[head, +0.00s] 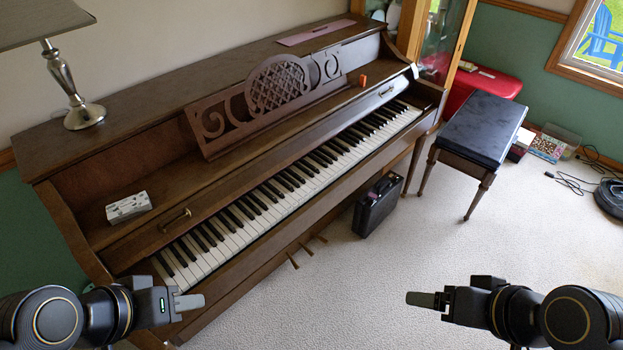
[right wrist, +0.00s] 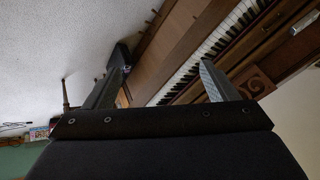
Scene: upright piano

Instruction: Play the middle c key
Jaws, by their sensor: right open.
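The upright brown piano (head: 100,235) has its keyboard (head: 285,198) uncovered, running diagonally from lower left to upper right. No single key is marked, and I cannot pick out middle C for certain. My left gripper (head: 193,302) is in front of the low, left end of the keys, apparently apart from them. It is seen side-on, so its jaw gap is hidden. My right gripper (head: 424,299) is over the carpet, well away from the piano. In the right wrist view its two fingers (right wrist: 160,82) are spread and empty, with the keyboard (right wrist: 225,38) beyond them.
A black case (head: 378,205) stands on the carpet (head: 340,285) below the keyboard. A black-topped bench (head: 482,128) is to the right. A lamp (head: 75,95) is on the piano top, and a small patterned box (head: 128,207) is on its left shelf. Carpet between my arms is clear.

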